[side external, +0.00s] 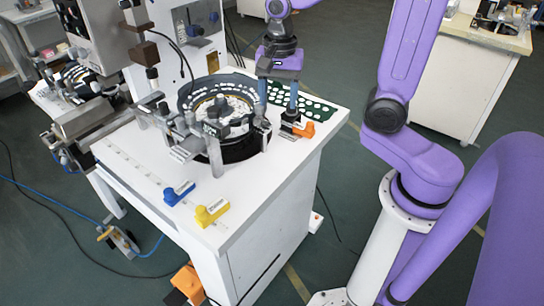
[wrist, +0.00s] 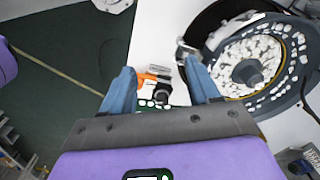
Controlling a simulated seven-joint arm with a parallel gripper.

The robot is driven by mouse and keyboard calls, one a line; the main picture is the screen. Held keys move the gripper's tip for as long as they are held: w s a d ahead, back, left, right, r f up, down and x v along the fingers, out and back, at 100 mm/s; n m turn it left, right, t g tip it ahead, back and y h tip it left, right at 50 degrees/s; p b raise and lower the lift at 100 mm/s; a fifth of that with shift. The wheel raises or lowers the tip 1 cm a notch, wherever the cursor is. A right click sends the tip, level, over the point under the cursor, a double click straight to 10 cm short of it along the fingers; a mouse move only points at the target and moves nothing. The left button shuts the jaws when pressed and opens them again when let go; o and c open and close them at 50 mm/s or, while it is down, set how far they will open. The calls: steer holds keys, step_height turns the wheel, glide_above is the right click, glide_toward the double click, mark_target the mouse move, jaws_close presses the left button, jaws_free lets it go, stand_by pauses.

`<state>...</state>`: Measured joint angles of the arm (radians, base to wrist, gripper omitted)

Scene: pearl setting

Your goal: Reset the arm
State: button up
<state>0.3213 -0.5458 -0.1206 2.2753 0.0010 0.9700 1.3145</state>
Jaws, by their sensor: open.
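My gripper (side external: 278,108) hangs over the back right part of the white table (side external: 125,178), with its two blue fingers pointing down. In the wrist view my gripper (wrist: 160,68) has its fingers spread well apart. An orange piece with a dark and metal part (side external: 304,129) is by the fingers in the side view. It also shows between the fingertips in the wrist view (wrist: 155,76). I cannot tell whether a finger touches it. No object is clearly held.
A round feeder bowl (side external: 232,88) with white pieces is close beside the gripper. A green board with white dots (side external: 320,108) lies at the table's right edge. Blue (side external: 178,194) and yellow (side external: 210,213) pieces lie at the front. A machine housing (side external: 185,45) stands behind.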

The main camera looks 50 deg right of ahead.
steer(key=s+a+n, duration=0.2)
steer(key=s+n, duration=0.7)
steer(key=n, duration=0.3)
steer(key=s+a+f+n, duration=0.1)
steer(key=s+a+n, duration=0.1)
steer(key=s+n, duration=0.8)
steer(key=n, duration=0.3)
steer(key=shift+a+f, duration=0.15)
steer(key=shift+f, duration=0.15)
